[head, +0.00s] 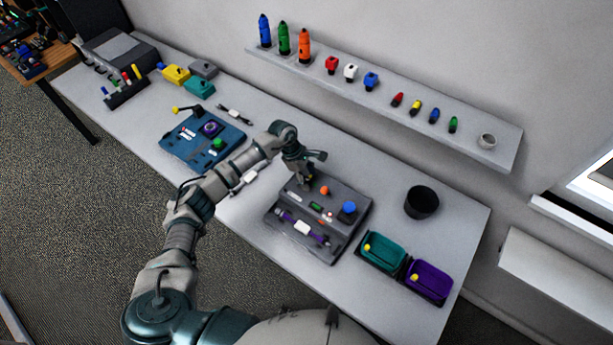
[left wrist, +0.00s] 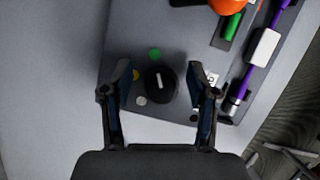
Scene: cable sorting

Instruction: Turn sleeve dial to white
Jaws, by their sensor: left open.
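The sleeve dial (left wrist: 161,84) is a round black knob with a short white pointer line, seen in the left wrist view. The line runs nearly straight up the picture, toward the side of the green dot (left wrist: 155,54). A yellow dot (left wrist: 138,75) and a white dot (left wrist: 141,100) lie to the dial's left. My left gripper (head: 304,178) is open over the grey station (head: 343,244) in the head view. In the wrist view its fingers (left wrist: 160,72) stand on both sides of the dial, with gaps visible. The gripper hides the dial in the head view. My right gripper is not in view.
The station also carries an orange knob (head: 324,190), a blue knob (head: 349,208) and a purple cable with a white label (head: 302,227). A black cup (head: 422,203), a teal bin (head: 383,251) and a purple bin (head: 429,281) stand to the right. A blue board (head: 185,147) lies left.

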